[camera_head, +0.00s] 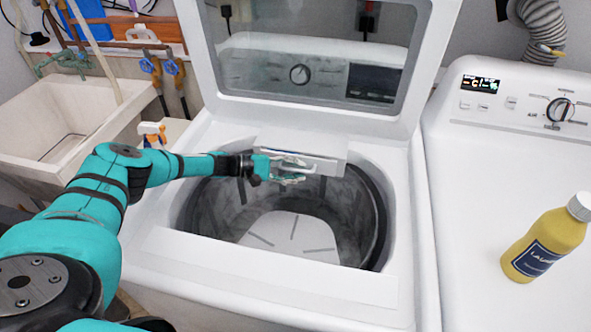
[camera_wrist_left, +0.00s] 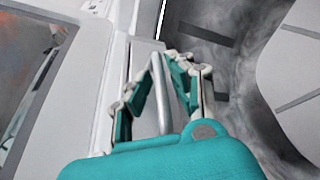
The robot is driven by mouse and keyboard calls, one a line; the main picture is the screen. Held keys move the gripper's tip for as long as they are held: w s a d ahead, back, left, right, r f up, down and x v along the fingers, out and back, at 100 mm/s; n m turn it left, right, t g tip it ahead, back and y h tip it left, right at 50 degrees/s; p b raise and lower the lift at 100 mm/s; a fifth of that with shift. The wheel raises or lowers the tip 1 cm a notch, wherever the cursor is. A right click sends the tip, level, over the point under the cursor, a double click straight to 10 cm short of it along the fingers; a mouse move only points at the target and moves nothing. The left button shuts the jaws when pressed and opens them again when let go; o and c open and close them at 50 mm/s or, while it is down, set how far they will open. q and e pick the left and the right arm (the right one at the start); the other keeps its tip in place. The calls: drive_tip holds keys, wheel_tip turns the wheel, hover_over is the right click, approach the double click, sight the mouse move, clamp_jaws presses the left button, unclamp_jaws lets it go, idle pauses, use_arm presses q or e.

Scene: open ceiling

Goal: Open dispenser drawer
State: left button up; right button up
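The white dispenser drawer (camera_head: 312,163) is at the back rim of the open washer's drum. It looks closed or nearly so; I cannot tell exactly. Its slim metal handle (camera_wrist_left: 162,95) shows in the left wrist view. My left gripper (camera_head: 291,170) is at the drawer front, above the drum. In the left wrist view, my left gripper's fingers (camera_wrist_left: 161,70) stand on both sides of the handle. Gaps show between the teal pads and the bar, so the gripper is open around it. Contact at the fingertips is unclear. My right gripper is not in view.
The washer lid (camera_head: 312,118) stands raised behind the drum (camera_head: 240,228). A second white machine (camera_head: 480,190) on the right carries a yellow detergent bottle (camera_head: 546,240). A sink (camera_head: 70,125) and a spray bottle (camera_head: 152,134) are on the left.

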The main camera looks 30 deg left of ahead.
use_arm(q)
drive_tip(key=shift+c, duration=0.5)
clamp_jaws()
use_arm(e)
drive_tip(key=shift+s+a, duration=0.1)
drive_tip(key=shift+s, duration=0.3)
